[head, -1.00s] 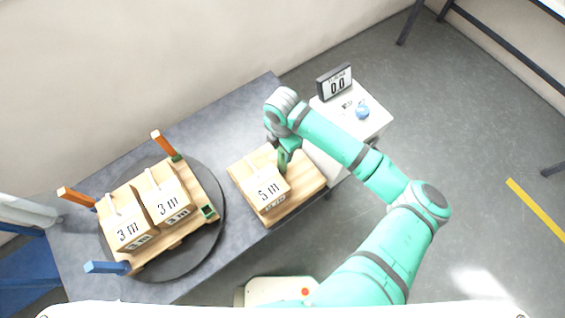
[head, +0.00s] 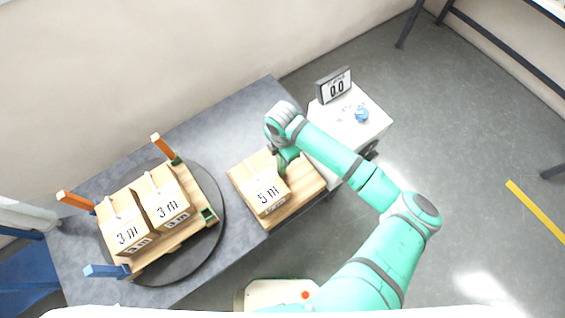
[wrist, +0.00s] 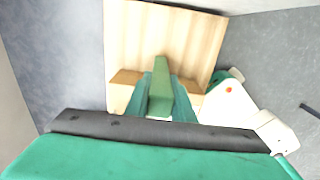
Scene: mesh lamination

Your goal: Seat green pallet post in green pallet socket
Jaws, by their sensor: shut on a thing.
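The green pallet post (wrist: 160,88) is between the two fingers of my gripper (wrist: 160,95) in the wrist view. My gripper is shut on it. In the head view my gripper (head: 284,166) is low over the wooden board (head: 308,186), just behind the 5 m box, which hides part of it and most of the post. The green pallet socket (head: 208,214) is at the right corner of the wooden pallet (head: 145,262) on the round dark turntable (head: 216,240), left of my gripper. The socket looks empty.
Orange posts (head: 163,147) and a blue post (head: 106,270) stand at other pallet corners. Two 3 m boxes (head: 165,203) sit on the pallet. The 5 m box (head: 268,194) stands on the board. A white scale-like unit (head: 350,118) is to the right. Grey tabletop (head: 215,130) is clear behind.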

